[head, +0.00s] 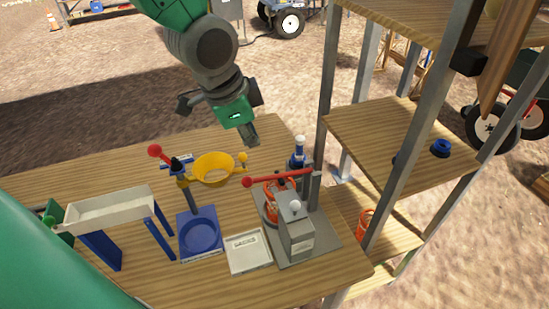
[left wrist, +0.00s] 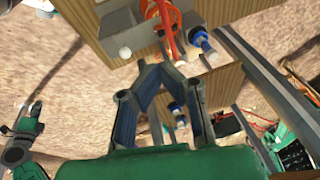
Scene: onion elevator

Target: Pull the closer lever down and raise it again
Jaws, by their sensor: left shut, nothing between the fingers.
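A red lever (head: 280,178) with a red ball at its left end lies almost level across a grey device (head: 296,232) on the right part of the wooden table. Another red-ball lever (head: 163,156) sticks up to the left from a blue stand (head: 200,233) with a yellow ring (head: 213,181). My left gripper (head: 251,138) is above the table, beyond and above the grey device, shut and empty, apart from both levers. In the left wrist view its fingers (left wrist: 163,70) come together, with the red lever (left wrist: 169,35) beyond them.
A metal-framed wooden shelf unit (head: 395,140) stands close on the right. An orange bucket (head: 366,223) is on its lower shelf.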

